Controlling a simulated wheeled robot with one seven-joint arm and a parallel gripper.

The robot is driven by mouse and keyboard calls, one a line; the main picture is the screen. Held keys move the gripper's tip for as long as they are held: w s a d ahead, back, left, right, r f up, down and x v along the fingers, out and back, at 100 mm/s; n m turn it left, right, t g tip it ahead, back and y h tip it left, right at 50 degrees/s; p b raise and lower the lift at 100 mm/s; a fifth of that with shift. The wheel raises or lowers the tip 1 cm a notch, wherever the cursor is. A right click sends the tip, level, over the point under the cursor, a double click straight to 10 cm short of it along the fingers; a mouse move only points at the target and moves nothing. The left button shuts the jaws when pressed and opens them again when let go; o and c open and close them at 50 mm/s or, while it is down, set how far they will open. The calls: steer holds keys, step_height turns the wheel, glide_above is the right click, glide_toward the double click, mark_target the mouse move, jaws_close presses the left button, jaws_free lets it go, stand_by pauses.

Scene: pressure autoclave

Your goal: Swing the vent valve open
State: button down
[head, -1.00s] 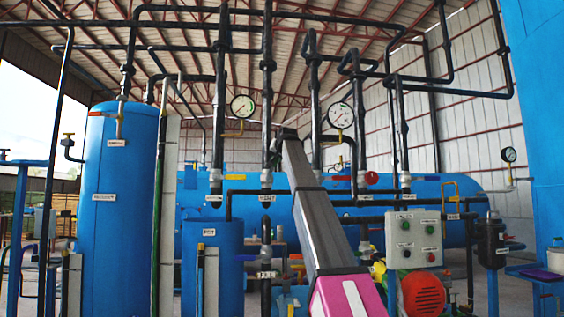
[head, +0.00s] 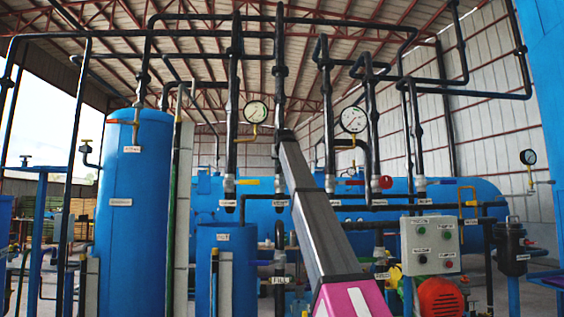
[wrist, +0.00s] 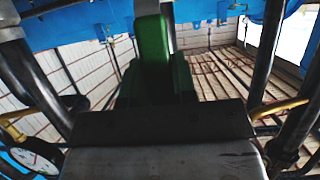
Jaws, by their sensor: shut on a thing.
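My gripper shows in the wrist view as green fingers (wrist: 152,62) beyond my dark wrist body, closed together. In the head view my grey arm reaches up and away, and its far end hides the fingers and what they hold. That end is beside a black vertical pipe left of the middle gauge. The held part is taken to be the vent valve's handle, but I cannot see it clearly. A yellow valve handle (head: 248,182) lies level on the pipe to the left. A red round handle (head: 385,182) is to the right.
Two gauges (head: 255,112) (head: 353,119) hang near the arm's end. Black pipes run overhead and down on both sides. A tall blue tank (head: 130,235) stands left, a long blue vessel (head: 460,194) behind. A grey control box (head: 430,243) is right of my arm.

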steer(key=c, duration=0.9)
jaws_free()
steer(key=shift+a, duration=0.1)
steer(key=shift+s, duration=0.1)
steer(key=v, duration=1)
steer(key=shift+s+r, duration=0.2)
steer(key=shift+s, duration=0.05)
